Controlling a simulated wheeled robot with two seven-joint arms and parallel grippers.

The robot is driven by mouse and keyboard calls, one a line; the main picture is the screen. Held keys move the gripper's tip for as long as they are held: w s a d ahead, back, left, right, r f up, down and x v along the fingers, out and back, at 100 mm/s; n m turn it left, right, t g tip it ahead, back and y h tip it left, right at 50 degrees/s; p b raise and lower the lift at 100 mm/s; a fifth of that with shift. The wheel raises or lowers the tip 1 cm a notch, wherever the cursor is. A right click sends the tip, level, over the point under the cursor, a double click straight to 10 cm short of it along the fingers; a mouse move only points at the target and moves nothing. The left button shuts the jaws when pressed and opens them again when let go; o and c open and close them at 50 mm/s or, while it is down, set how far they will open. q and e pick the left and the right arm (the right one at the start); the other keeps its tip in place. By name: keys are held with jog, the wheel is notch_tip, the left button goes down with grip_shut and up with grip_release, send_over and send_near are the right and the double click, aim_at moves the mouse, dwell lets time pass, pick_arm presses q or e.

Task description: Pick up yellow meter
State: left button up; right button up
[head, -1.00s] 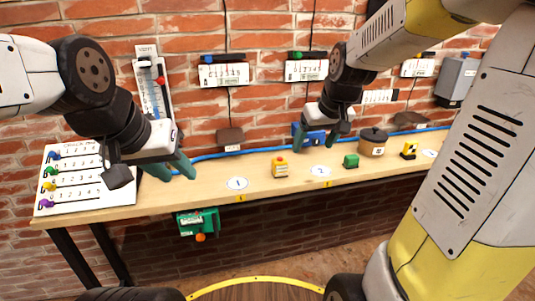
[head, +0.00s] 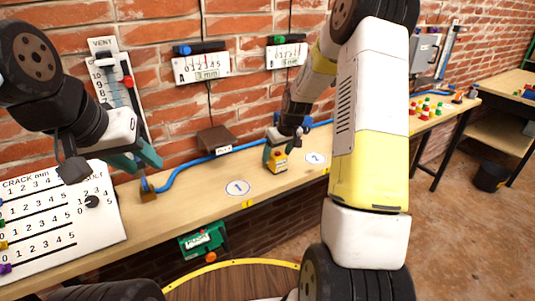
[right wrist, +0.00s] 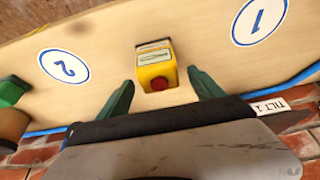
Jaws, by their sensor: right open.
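The yellow meter (head: 277,161), a small yellow block with a pale label, stands on the wooden bench between the discs marked 1 and 2. In the right wrist view the meter (right wrist: 156,64) shows a red knob and a dark far edge. My right gripper (head: 275,153) is at the meter. In the right wrist view my right gripper (right wrist: 163,92) is open, one green finger on each side of the meter, with gaps visible between. My left gripper (head: 145,160) is open and empty above the bench's left part.
Discs 1 (head: 237,188) and 2 (head: 315,159) lie flat on the bench (head: 205,203). A crack chart board (head: 60,220) is at left. A brown block (head: 214,139) and blue cable (head: 185,166) lie behind. A green device (head: 203,241) hangs below the front edge.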

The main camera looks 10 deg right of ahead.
jog(key=x, duration=0.3)
jog(key=shift+f, duration=0.4)
grip_shut()
